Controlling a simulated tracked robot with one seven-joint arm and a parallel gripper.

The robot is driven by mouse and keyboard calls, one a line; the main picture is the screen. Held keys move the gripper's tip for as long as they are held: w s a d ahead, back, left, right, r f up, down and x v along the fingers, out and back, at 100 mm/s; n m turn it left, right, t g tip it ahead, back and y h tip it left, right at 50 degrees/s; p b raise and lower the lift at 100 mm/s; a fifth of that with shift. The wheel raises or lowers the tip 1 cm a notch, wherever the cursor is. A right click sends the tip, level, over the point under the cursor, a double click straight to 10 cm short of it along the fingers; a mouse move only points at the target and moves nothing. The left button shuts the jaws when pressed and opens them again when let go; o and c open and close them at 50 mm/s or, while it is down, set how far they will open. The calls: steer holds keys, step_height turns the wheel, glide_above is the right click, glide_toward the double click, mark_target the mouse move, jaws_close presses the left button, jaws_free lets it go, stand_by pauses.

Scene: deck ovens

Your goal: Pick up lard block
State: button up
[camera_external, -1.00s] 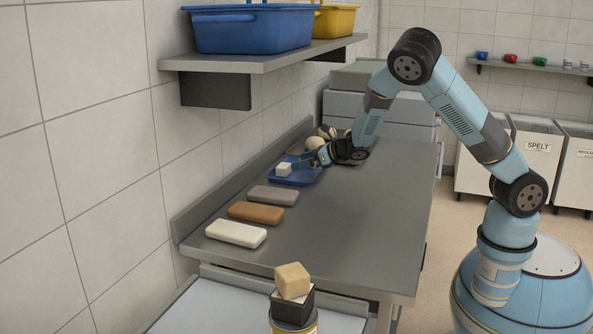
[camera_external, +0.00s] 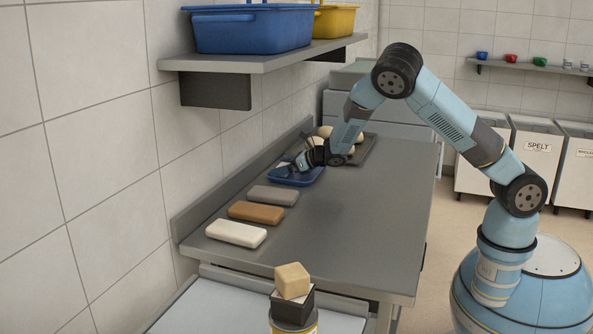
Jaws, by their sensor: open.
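The lard block appears to be the small white block (camera_external: 283,165) on the blue tray (camera_external: 312,177), towards the back of the steel counter. It is mostly hidden by my gripper, with only a pale bit showing. My gripper (camera_external: 291,168) is open, low over the tray, with its fingers pointing left at the block. I cannot tell whether the fingers touch it or are around it.
A grey bar (camera_external: 273,195), a brown bar (camera_external: 256,212) and a white bar (camera_external: 236,233) lie nearer along the wall side. A dark tray (camera_external: 365,150) with pale round pieces is behind. A shelf (camera_external: 265,60) with tubs overhangs the wall side. The counter's right side is clear.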

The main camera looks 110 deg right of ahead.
steer(key=shift+c, duration=0.2)
steer(key=c, duration=1)
steer(key=shift+r, duration=0.1)
steer(key=shift+c, duration=0.2)
